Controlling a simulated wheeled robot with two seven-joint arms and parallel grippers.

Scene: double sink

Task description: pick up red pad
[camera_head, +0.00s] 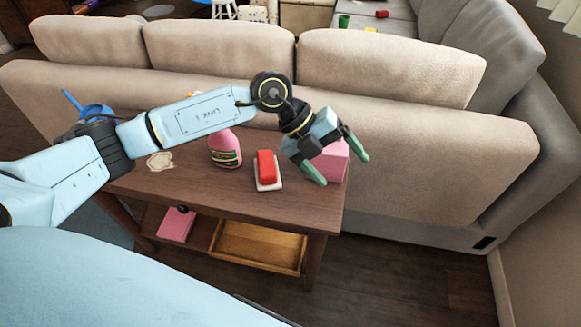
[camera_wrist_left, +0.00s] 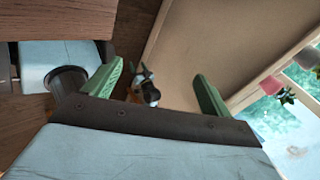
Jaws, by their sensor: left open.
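The red pad (camera_head: 265,163) lies on a small white dish (camera_head: 268,186) near the front edge of the wooden table (camera_head: 205,193). My left gripper (camera_head: 341,169) is to the right of the pad and apart from it. Its green fingers are spread, in front of a pink box (camera_head: 335,160) that it partly hides. In the left wrist view the gripper (camera_wrist_left: 158,72) is open with nothing held between its fingers. The red pad does not show in that view.
A pink bottle (camera_head: 225,149) stands on the table left of the pad. A beige sofa (camera_head: 420,150) backs onto the table. A wooden tray (camera_head: 257,247) and a pink item (camera_head: 176,225) lie on the lower shelf. Floor is open at the lower right.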

